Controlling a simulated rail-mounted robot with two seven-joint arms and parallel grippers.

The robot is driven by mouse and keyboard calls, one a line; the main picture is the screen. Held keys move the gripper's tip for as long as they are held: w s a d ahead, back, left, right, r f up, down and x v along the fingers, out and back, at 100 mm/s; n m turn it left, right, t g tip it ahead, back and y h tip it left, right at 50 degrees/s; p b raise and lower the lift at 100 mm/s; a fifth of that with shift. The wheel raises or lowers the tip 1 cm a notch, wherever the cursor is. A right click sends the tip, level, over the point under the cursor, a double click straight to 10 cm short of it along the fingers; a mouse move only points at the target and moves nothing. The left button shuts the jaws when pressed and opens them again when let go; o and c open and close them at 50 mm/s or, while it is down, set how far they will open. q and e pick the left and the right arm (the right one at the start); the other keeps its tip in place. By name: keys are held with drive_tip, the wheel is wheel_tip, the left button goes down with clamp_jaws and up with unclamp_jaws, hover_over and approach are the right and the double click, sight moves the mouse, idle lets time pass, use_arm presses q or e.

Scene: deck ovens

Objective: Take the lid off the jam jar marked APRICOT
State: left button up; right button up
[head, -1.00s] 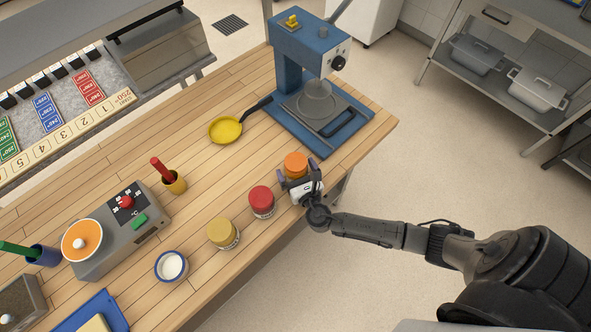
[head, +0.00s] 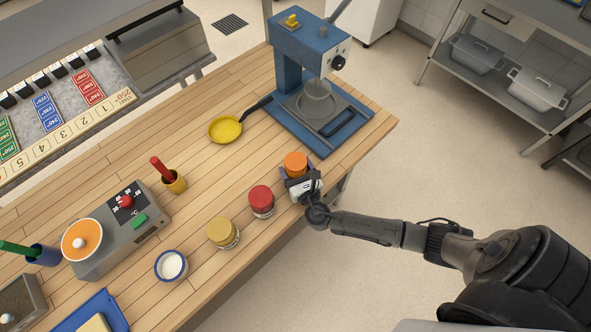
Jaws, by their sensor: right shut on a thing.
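A jar with an orange lid (head: 295,162) stands near the table's right front edge; its label is hidden, so I cannot read APRICOT on it. My right gripper (head: 298,175) is shut on this jar, its fingers around it just below the lid. A red-lidded jar (head: 261,198) stands to its left, and a yellow-lidded jar (head: 222,233) stands further left. Their label text is too small to read. My left gripper is not in view.
A blue press (head: 306,60) stands behind the orange-lidded jar. Bare table lies between the pan and the jars.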

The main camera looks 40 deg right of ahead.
sight(297, 162)
drive_tip(key=shift+r, duration=0.1)
drive_tip(key=shift+r, duration=0.4)
drive_tip(key=r, duration=0.2)
drive_tip(key=r+p, duration=0.1)
drive_tip(key=shift+s+r, duration=0.2)
drive_tip(key=shift+r, duration=0.2)
drive_tip(key=s+d+r+p, duration=0.1)
drive_tip(key=s+d+r, duration=0.5)
drive_tip(key=s, duration=0.3)
drive_tip(key=shift+s+r, duration=0.2)
drive_tip(key=shift+s, duration=0.1)
drive_tip(key=o, duration=0.6)
drive_tip(key=c, duration=0.8)
